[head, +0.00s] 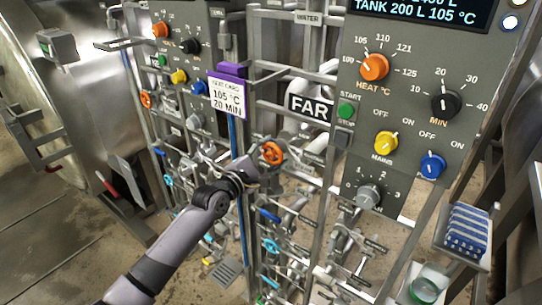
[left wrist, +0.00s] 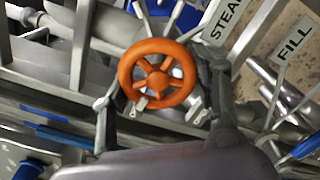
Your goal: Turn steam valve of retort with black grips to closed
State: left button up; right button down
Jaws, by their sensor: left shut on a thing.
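An orange handwheel (head: 271,153) sits on the pipework below the FAR sign. In the left wrist view the orange handwheel (left wrist: 158,76) is large, with a STEAM label (left wrist: 227,18) just to its upper right. My left gripper (head: 248,168) is shut on this wheel. Its fingers (left wrist: 160,95) lie on the left and right of the rim. The wheel's stem and the valve body behind it are mostly hidden. I cannot tell from these frames which retort has black grips. My right gripper is not in view.
A second orange wheel (head: 146,99) is on the pipework to the left. The right panel (head: 403,80) carries knobs and buttons. A purple-topped card (head: 229,92) reads 105 °C, 20 MIN. Blue levers and a FILL label (left wrist: 294,37) are near the wheel. Pipes crowd the space around my gripper.

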pick_arm(q)
jog(key=m+b, duration=0.1)
jog(key=m, duration=0.3)
jog(key=m+b, duration=0.1)
jog(key=m, duration=0.4)
jog(key=shift+r+b, duration=0.15)
jog(key=shift+b, duration=0.25)
jog(key=m+b, duration=0.1)
jog(key=m, duration=0.2)
jog(key=shift+r+m, duration=0.15)
jog(key=shift+m, duration=0.15)
jog(key=m, duration=0.4)
jog(key=shift+r+m+b, duration=0.1)
jog(key=shift+m+b, duration=0.2)
jog(key=shift+b, duration=0.1)
jog(key=m, duration=0.4)
jog(key=shift+s+d+r+m, duration=0.1)
jog(key=shift+d+m, duration=0.05)
jog(key=shift+m, duration=0.15)
jog(key=m, duration=0.3)
jog(key=shift+s+d+m, duration=0.1)
jog(key=shift+m, duration=0.2)
jog(key=m, duration=0.4)
jog(key=shift+d+m, duration=0.15)
jog(key=shift+m, duration=0.15)
jog(key=shift+s+d+m+p, duration=0.15)
jog(key=shift+m+p, duration=0.35)
jog(key=shift+m, duration=1.6)
